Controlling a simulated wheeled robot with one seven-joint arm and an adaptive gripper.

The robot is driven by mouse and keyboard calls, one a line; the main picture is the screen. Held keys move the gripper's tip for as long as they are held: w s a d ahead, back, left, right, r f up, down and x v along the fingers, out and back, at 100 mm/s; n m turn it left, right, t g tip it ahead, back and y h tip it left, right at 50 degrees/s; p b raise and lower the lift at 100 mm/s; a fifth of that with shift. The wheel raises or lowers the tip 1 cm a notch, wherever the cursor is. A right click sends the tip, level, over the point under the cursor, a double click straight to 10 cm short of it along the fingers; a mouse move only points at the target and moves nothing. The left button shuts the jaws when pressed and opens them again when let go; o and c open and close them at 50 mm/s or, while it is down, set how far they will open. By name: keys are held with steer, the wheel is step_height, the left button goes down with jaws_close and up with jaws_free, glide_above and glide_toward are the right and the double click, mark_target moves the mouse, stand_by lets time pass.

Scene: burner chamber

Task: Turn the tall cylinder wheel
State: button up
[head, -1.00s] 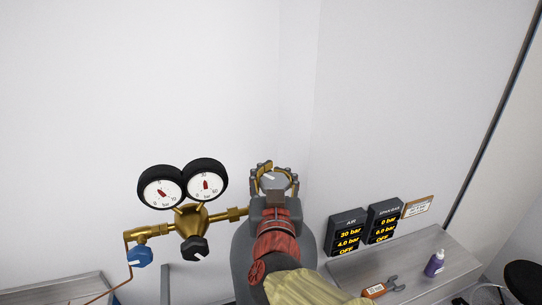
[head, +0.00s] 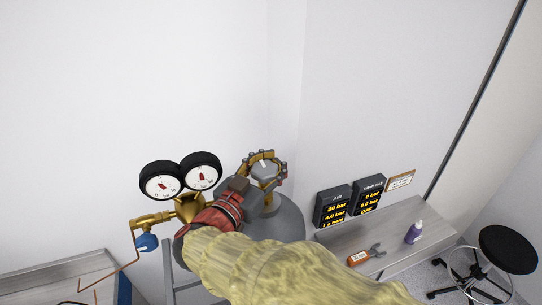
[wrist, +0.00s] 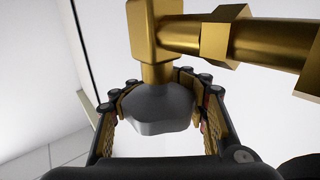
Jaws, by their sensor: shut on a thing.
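The tall cylinder (head: 285,222) is grey and stands upright at the middle of the head view. Its grey wheel (head: 264,170), with a white mark, sits on the brass valve at its top. My gripper (head: 264,167) is shut on the wheel, with a finger on either side of it. In the wrist view the lobed grey wheel (wrist: 158,110) sits between my gripper's fingers (wrist: 160,108), below the brass valve body (wrist: 155,30). My arm hides the lower left of the cylinder and part of the regulator.
Left of the wheel is a brass regulator with two round gauges (head: 160,182) and a blue knob (head: 146,243). A black stool (head: 507,249) is at right.

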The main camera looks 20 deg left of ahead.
steer(key=shift+d, duration=0.1)
stand_by(0.3)
steer(key=o, duration=1.4)
steer(key=shift+r, duration=0.15)
step_height(320, 180, up, 10)
steer(key=shift+f, duration=0.15)
